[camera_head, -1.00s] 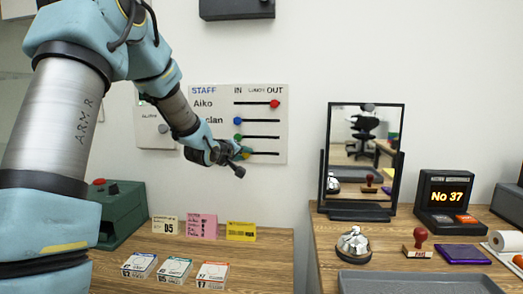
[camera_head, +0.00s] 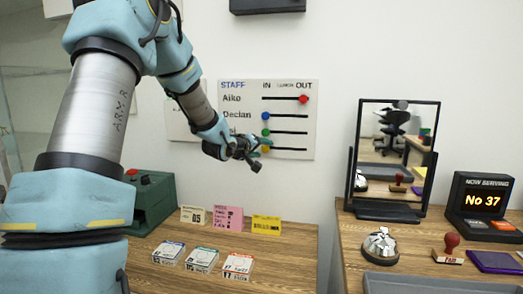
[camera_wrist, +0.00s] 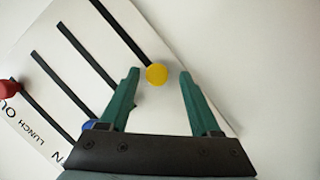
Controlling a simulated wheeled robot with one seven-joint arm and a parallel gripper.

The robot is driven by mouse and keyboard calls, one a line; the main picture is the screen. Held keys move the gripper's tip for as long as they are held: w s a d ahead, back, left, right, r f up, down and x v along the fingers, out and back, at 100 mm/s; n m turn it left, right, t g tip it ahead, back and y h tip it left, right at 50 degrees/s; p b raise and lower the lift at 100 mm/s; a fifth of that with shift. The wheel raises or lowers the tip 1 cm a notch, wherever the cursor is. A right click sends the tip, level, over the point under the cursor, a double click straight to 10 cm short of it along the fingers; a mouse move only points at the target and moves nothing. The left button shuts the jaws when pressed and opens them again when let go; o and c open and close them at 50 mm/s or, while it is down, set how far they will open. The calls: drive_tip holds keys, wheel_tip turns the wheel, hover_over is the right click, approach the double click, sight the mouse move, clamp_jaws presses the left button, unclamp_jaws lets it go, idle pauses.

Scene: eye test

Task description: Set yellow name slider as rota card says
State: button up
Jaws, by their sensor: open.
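The yellow slider (camera_wrist: 157,74) is a round knob at the IN end of the lowest track on the white staff board (camera_head: 240,150). In the head view it (camera_head: 266,149) is partly hidden by my gripper (camera_head: 262,147). In the wrist view my gripper (camera_wrist: 159,72) is open, its green fingers either side of the yellow knob with gaps; I cannot tell the depth. A pink card (camera_head: 228,219) and a yellow card (camera_head: 266,225) stand on the left desk; their text is too small to read, so I cannot tell which is the rota card.
The red slider (camera_head: 303,98) is at OUT; the blue slider (camera_head: 265,116) and green slider (camera_head: 266,132) are at IN. A white "05" card (camera_head: 193,215) stands left of the pink one. A mirror (camera_head: 393,150) stands right of the board, with bare wall between.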

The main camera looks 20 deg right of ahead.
drive_tip(key=b+v, duration=0.1)
drive_tip(key=v, duration=1)
drive_tip(key=shift+w+f, duration=0.1)
drive_tip(key=s+a+f+g+y, duration=0.1)
drive_tip(key=s+a+f+y, duration=0.3)
drive_tip(key=a, duration=0.3)
drive_tip(key=s+a+f+g+y, duration=0.1)
drive_tip(key=s+a+f+y, duration=0.1)
drive_tip(key=a+f+y, duration=0.35)
drive_tip(key=s+a+f+g, duration=0.3)
drive_tip(key=s+a, duration=0.2)
drive_tip(key=s, duration=0.3)
drive_tip(key=s+a+f+m+g, duration=0.1)
drive_tip(key=s+a+f+g, duration=0.2)
drive_tip(key=s+a, duration=0.2)
drive_tip(key=s, duration=0.3)
drive_tip(key=shift+a+f+m+g+y, duration=0.2)
drive_tip(key=shift+f+m+g+y, duration=0.1)
drive_tip(key=shift+f+g+y, duration=0.1)
drive_tip(key=shift+w, duration=0.1)
idle(0.5)
